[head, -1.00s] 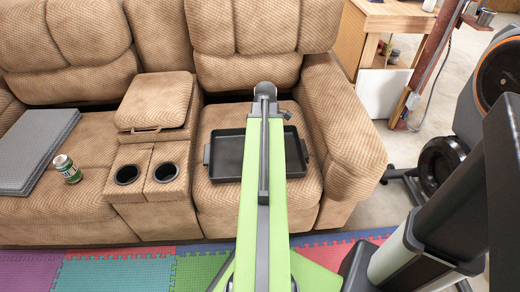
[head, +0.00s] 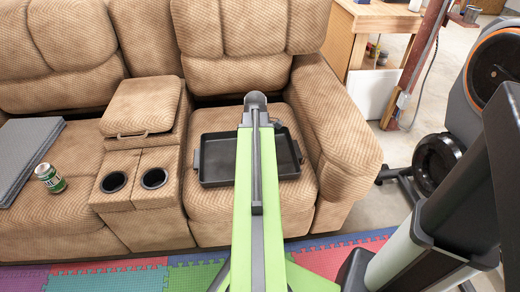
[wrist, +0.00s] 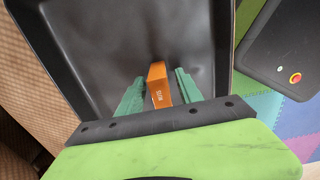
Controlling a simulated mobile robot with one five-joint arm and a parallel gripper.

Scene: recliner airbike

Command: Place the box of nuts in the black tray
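The black tray (head: 216,165) lies on the recliner's right seat, with my arm reaching over its middle. In the wrist view the tray's dark floor (wrist: 95,45) and raised sides fill most of the picture. The orange box of nuts (wrist: 158,84) stands out against the tray floor, between the two green fingers of my gripper (wrist: 161,76). The fingers are apart, with a narrow gap showing on each side of the box. I cannot tell whether the box touches the tray floor. In the head view my arm hides the box and the gripper's fingers.
The brown recliner (head: 340,130) has an armrest right of the tray and a console with two cup holders (head: 113,181) to the left. A green can (head: 50,178) and grey panels (head: 28,150) are on the left seat. Exercise equipment (head: 440,165) stands at the right.

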